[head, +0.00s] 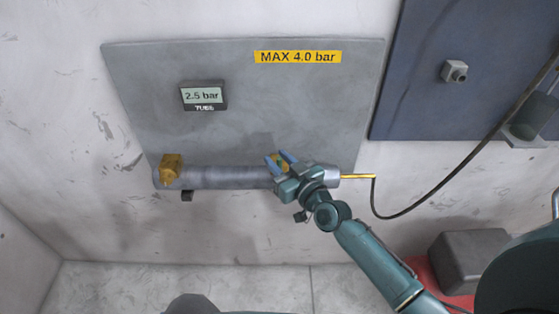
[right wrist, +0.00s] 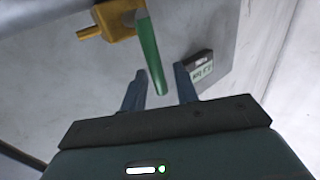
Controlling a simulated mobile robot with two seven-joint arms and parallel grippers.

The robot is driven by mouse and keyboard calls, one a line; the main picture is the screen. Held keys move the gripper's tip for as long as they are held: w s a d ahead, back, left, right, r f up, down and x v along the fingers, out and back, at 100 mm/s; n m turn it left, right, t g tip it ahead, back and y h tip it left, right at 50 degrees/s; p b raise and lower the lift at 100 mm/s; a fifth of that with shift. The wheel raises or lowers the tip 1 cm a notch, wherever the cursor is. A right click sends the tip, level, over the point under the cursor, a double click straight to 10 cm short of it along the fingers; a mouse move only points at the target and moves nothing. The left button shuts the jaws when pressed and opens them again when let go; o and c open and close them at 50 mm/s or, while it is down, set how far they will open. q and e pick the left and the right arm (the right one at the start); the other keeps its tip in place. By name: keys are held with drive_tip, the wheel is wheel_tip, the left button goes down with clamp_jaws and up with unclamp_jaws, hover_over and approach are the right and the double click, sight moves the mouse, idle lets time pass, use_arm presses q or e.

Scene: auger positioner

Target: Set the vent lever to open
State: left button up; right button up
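The green vent lever (right wrist: 151,55) shows in the right wrist view, sticking out from a yellow fitting (right wrist: 115,20). My right gripper (right wrist: 160,82) is open, with one finger on each side of the lever's free end in that view. I cannot tell whether either finger touches it. In the head view my right gripper (head: 281,160) is at the grey pipe (head: 225,177), right of its middle, and mostly hides the fitting and lever. No open or shut marking for the lever is readable. My left gripper is not in view.
A grey wall panel (head: 230,110) carries a display (head: 203,96) reading 2.5 bar and a yellow "MAX 4.0 bar" label (head: 298,57). A yellow block (head: 171,167) sits at the pipe's left end. A black hose (head: 440,187) hangs at the right. A grey box (head: 468,258) stands lower right.

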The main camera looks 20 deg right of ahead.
drive_tip(key=shift+c, duration=0.5)
clamp_jaws()
